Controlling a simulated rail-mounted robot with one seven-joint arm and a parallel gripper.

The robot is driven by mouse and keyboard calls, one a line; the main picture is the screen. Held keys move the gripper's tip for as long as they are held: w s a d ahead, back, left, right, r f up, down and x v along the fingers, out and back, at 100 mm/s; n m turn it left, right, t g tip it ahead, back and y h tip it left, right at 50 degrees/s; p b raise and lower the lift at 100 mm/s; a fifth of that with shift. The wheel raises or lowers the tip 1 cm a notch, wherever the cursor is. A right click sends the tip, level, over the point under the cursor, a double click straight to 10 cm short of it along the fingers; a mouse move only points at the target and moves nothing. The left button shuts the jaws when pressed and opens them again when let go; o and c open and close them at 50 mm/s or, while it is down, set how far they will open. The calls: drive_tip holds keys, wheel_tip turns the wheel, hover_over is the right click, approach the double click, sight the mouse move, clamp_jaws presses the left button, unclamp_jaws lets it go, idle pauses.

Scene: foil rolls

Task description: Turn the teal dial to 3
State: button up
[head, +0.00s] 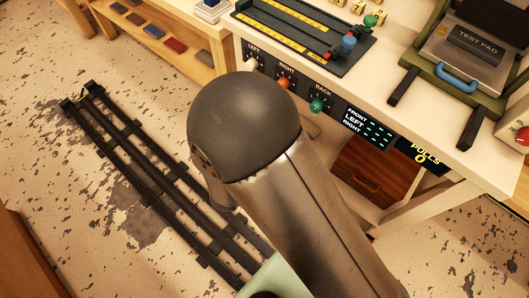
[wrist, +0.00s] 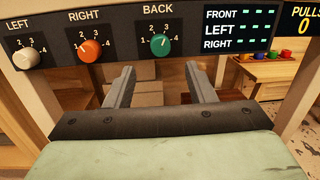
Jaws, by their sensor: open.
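The teal dial (wrist: 160,45) is on the dark front panel under the label BACK, with numbers 1 to 4 around it. I cannot clearly tell which number its pointer faces. It also shows in the head view (head: 317,105), just right of my arm. My gripper (wrist: 160,69) is open and empty in the wrist view. Its two fingers are spread below and to either side of the teal dial, apart from it. In the head view my arm hides the gripper.
An orange dial (wrist: 90,50) marked RIGHT and a white dial (wrist: 27,57) marked LEFT are left of the teal one. A display (wrist: 240,29) with FRONT, LEFT and RIGHT rows is to the right. The bench top (head: 378,92) holds a test pad press (head: 470,52).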

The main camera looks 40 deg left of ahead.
drive_tip(key=s, duration=0.9)
drive_tip(key=shift+s+f, duration=0.35)
drive_tip(key=w+d+r+m+g+h+p, duration=0.4)
drive_tip(key=w+d+r+m+g+h, duration=0.1)
drive_tip(key=w+d+r+m+h, duration=0.4)
drive_tip(key=w+d+r+m+g+h+p, duration=0.1)
drive_tip(key=w+d+r+m+g+p, duration=0.15)
drive_tip(key=d+m+g, duration=0.4)
drive_tip(key=w+d+r+m+g+h+p, duration=0.1)
drive_tip(key=w+d+r+m+g+p, duration=0.2)
drive_tip(key=d, duration=0.7)
drive_tip(key=s+d+r+m+g+y+p, duration=0.4)
drive_tip(key=d+r+m+y+p, duration=0.4)
drive_tip(key=m, duration=0.9)
drive_tip(key=d+r+y, duration=0.3)
drive_tip(key=r, duration=0.1)
drive_tip(key=shift+r, duration=0.15)
